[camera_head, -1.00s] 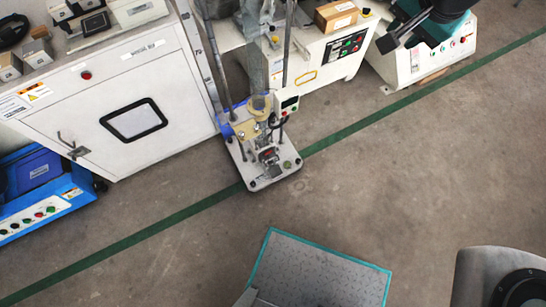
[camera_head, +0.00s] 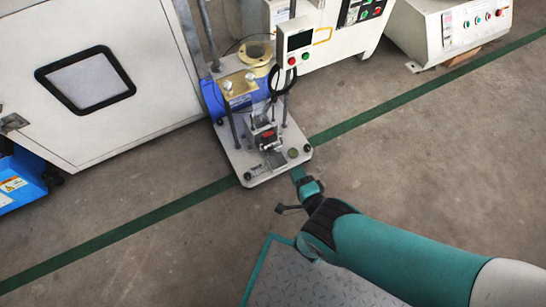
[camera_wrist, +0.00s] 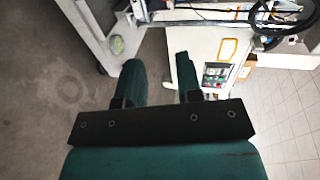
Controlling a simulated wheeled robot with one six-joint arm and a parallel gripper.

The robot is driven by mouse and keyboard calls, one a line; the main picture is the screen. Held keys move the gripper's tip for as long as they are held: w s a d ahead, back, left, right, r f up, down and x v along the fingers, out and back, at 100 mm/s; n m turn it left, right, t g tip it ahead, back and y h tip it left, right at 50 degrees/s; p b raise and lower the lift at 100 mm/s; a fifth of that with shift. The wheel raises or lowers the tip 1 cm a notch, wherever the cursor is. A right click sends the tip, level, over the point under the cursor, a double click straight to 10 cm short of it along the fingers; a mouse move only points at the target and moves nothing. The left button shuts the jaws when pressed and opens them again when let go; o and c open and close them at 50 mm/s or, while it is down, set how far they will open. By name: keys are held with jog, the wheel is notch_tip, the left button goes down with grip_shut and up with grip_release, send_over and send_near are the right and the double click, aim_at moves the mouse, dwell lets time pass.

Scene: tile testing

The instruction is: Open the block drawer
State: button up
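The small test machine stands on a white base plate (camera_head: 258,181) in the head view. A small metal block unit (camera_head: 265,137) with a red part sits on it between the posts. I cannot make out clearly which part is the block drawer. My gripper (camera_head: 298,174) is just off the plate's front right corner, apart from the block unit as far as I can see. In the wrist view my gripper (camera_wrist: 160,74) shows two green fingers with a gap between them and nothing held.
White control boxes (camera_head: 450,30) stand at the back right. The display box (camera_head: 300,45) and black cable (camera_head: 287,80) hang near the posts.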

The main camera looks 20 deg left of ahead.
notch_tip(320, 180, down, 3)
jog(key=s+y, duration=0.1)
jog(key=s, duration=0.1)
jog(key=b, duration=1.8)
send_near(273, 149)
jog(key=x, duration=0.6)
jog(key=shift+w+a+f, duration=0.1)
jog(key=shift+w+f, duration=0.3)
jog(key=shift+b+x, duration=0.9)
jog(key=shift+b, duration=0.15)
jog(key=shift+w+a+g+b, duration=0.3)
jog(key=shift+w+a+b, duration=0.15)
jog(key=shift+a+b, duration=0.15)
jog(key=shift+a, duration=0.1)
jog(key=shift+c, duration=0.5)
grip_shut()
